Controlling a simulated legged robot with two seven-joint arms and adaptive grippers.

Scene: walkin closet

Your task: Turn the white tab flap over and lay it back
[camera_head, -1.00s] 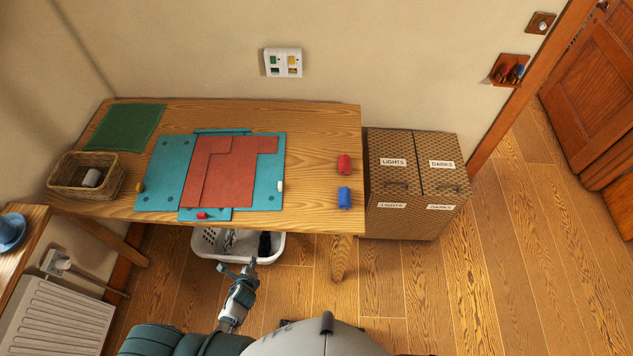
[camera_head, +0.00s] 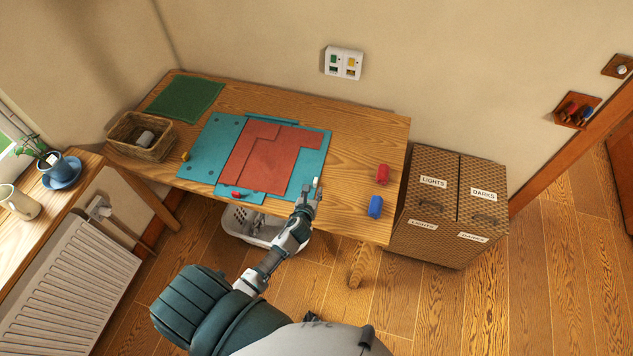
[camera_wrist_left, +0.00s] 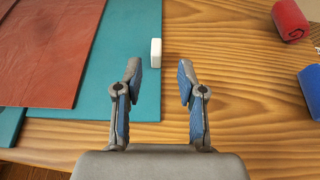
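The teal folding board (camera_head: 207,150) lies flat on the wooden table with a red folded cloth (camera_head: 262,165) on it. In the left wrist view the white tab (camera_wrist_left: 155,53) stands at the edge of the teal flap (camera_wrist_left: 125,65). My left gripper (camera_head: 306,191) is open and empty at the table's front. Its fingertips (camera_wrist_left: 160,76) are just short of the tab, one on each side of its line. My right gripper is not in view.
A red roll (camera_head: 382,174) and a blue roll (camera_head: 375,206) lie to the right on the table. A red tab (camera_head: 237,194) and a yellow tab (camera_head: 185,156) mark other flaps. A wicker basket (camera_head: 160,152) and green cloth (camera_head: 185,100) are left. A white laundry basket (camera_head: 240,222) is below.

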